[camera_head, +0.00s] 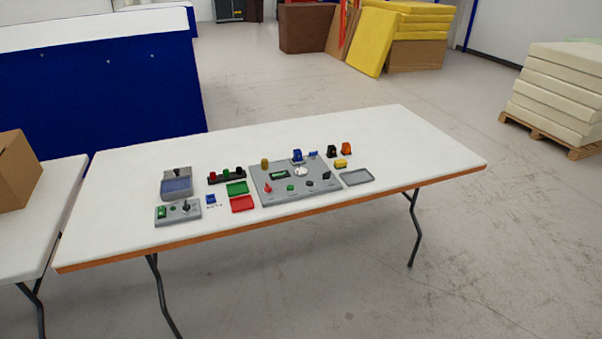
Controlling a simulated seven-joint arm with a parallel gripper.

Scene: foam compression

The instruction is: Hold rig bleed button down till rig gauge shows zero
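A grey rig panel (262,198) lies flat on the white table. On it are a pale round dial (300,171) and a dark display with a green face (280,175); both are too small to read. Along its front side sit a red knob or button (267,188), a green button (290,187) and a dark button (310,184). A black part (326,175) stands near its right side. I cannot tell which of these is the bleed button. My gripper is not in view, and nothing is seen touching the panel.
Left of the panel are a red tray (242,204), a green tray (236,188), a grey control box (164,219) and a grey device with a screen (177,187). A grey tray (356,177) lies right. The table's (420,150) right end is clear.

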